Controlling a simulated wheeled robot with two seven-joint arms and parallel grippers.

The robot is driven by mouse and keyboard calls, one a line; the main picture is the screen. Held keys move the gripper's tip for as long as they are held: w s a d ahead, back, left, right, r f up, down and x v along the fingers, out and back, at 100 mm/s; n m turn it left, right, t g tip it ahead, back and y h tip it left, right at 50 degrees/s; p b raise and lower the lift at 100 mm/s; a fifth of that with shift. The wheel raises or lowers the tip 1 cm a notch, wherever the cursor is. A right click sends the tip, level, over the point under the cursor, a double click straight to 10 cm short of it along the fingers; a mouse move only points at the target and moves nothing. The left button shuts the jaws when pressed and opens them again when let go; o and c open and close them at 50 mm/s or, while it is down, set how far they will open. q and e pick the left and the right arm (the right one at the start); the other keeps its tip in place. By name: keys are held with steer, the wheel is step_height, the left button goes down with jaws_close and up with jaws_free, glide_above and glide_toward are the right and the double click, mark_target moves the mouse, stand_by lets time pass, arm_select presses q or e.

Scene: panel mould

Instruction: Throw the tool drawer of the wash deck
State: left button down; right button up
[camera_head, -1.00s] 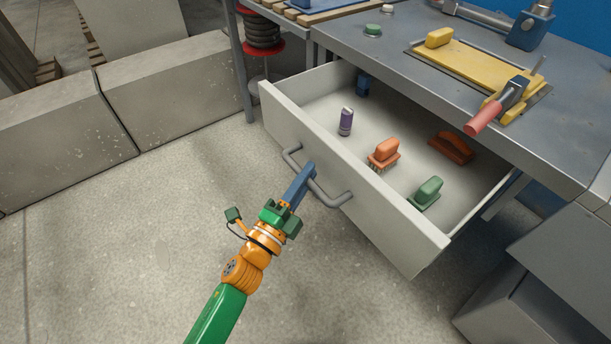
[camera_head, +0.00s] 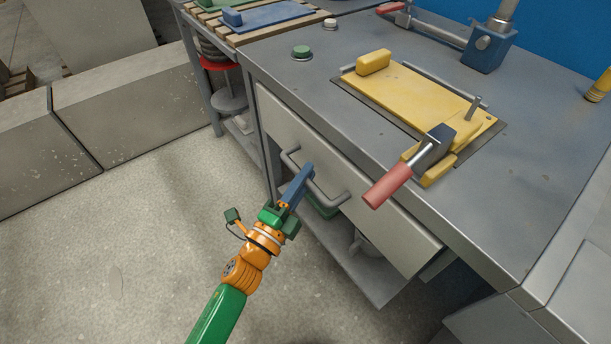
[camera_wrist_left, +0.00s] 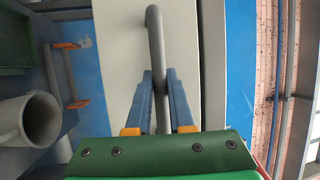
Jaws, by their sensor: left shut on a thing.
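The tool drawer shows its pale front (camera_head: 375,212) under the deck top, and its inside is hidden. Its front looks close to the bench, but I cannot tell whether it is fully flush. A grey bow handle (camera_head: 333,200) crosses the front. In the left wrist view the blue fingers (camera_wrist_left: 160,92) lie on either side of the grey handle bar (camera_wrist_left: 154,35), with the pale drawer front (camera_wrist_left: 119,60) behind. My right gripper is not in view.
The wash deck top (camera_head: 300,75) carries a yellow panel (camera_head: 415,92) and a clamp with a red handle (camera_head: 388,187) overhanging the front edge. A lower shelf (camera_head: 350,262) sits below the drawer. Concrete blocks (camera_head: 125,100) stand at left; the floor (camera_head: 130,230) before them is clear.

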arm_select(q)
steer(key=shift+r, duration=0.15)
steer(key=c, duration=1)
jaws_free()
steer(key=shift+d, duration=0.1)
steer(key=shift+o, duration=1)
steer(key=shift+w+d, duration=0.1)
steer(key=shift+w, duration=0.1)
steer(key=shift+s, duration=0.1)
steer(key=v, duration=0.7)
